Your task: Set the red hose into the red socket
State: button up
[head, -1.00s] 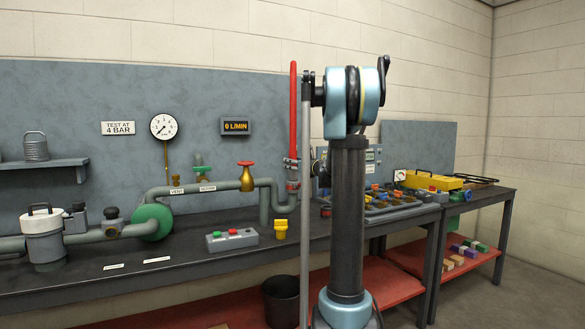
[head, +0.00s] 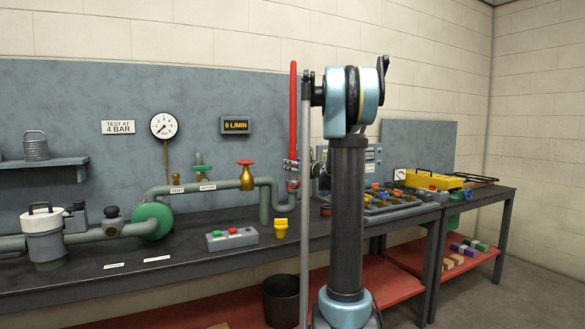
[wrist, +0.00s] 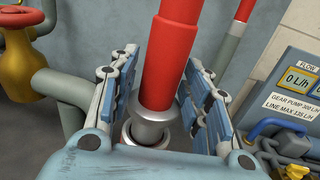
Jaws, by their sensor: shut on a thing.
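The red hose (head: 293,110) stands upright in the head view, rising above my gripper (head: 291,165). In the wrist view the red hose (wrist: 179,55) runs down between the two blue-grey fingers of my gripper (wrist: 160,98), which is shut on it. The hose ends in a silver collar and grey metal end piece. Directly below, a round metal ring, apparently the socket (wrist: 130,136), surrounds or sits just under this end piece. I cannot tell how far the end is seated. My gripper's wrist body hides the lower part of the socket.
A grey pipe with a red-handled brass valve (head: 246,178) runs left of the hose. A second red piece on a grey pipe (wrist: 229,47) stands behind it. A yellow fitting (head: 280,229) and button box (head: 231,239) are on the bench. A flow panel (wrist: 299,88) is right.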

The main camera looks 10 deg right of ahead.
jog(key=shift+f, duration=1.8)
jog(key=o, duration=1.4)
jog(key=v, duration=1.1)
jog(key=s+a+f+n+g, duration=0.35)
jog(key=s+n, duration=0.25)
jog(key=s, duration=0.2)
jog(key=s+a+f+n+g+h, duration=0.1)
jog(key=s+a+f+n+g, duration=0.2)
jog(key=s+a+f+n, duration=0.4)
jog(key=s+a+f+n+g, duration=0.3)
jog(key=s+n, duration=0.1)
jog(key=s, duration=0.5)
jog(key=s+d+f+n+g+h, duration=0.1)
jog(key=s+d+f+n+h, duration=0.1)
jog(key=s+f+n, duration=0.2)
jog(key=s+d+f+n+g+h, duration=0.2)
jog(key=s+f+n, duration=0.3)
jog(key=s, duration=0.6)
jog(key=s+d+f+n+g+h, duration=0.1)
jog(key=s+d+f+n+h, duration=0.2)
jog(key=s, duration=0.4)
jog(key=shift+s+d+f+n, duration=0.15)
jog(key=shift+d+f+n, duration=0.15)
jog(key=shift+f+n, duration=0.2)
jog(key=shift+s+d+f+n, duration=0.1)
jog(key=shift+d+f+n, duration=0.2)
jog(key=shift+f+n, duration=0.15)
